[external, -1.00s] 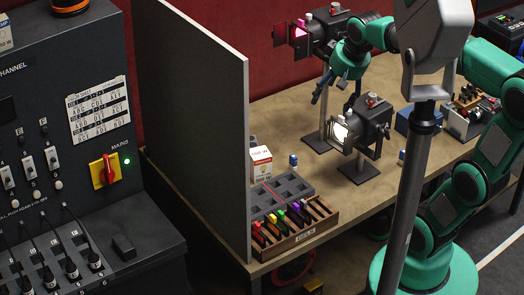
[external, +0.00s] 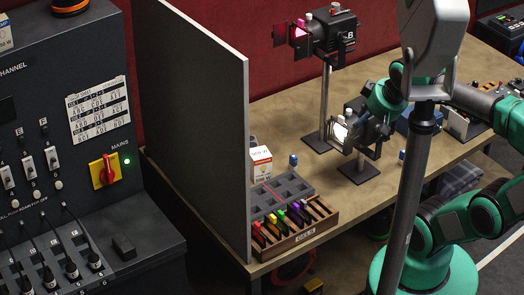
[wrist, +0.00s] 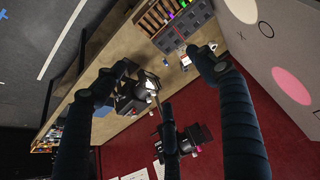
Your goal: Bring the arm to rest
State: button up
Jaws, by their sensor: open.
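In the external view my green wrist (external: 385,97) is over the table, close to the shorter stage lamp, and the fingers are hard to make out against the lamp's dark body. The shorter lamp (external: 341,132) is lit and stands upright on the table. The taller lamp marked B (external: 335,35), with a pink gel at its front, stands behind it, apart from my arm.
A rack of coloured gels (external: 293,226) and a grey compartment tray (external: 290,186) lie at the table's front left. A tall grey panel (external: 200,110) separates them from the control desk (external: 125,245). Bare table (external: 290,110) lies left of the lamps.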

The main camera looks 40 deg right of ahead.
jog(key=shift+f, duration=0.15)
notch_tip(320, 180, down, 8)
jog(key=b, duration=0.8)
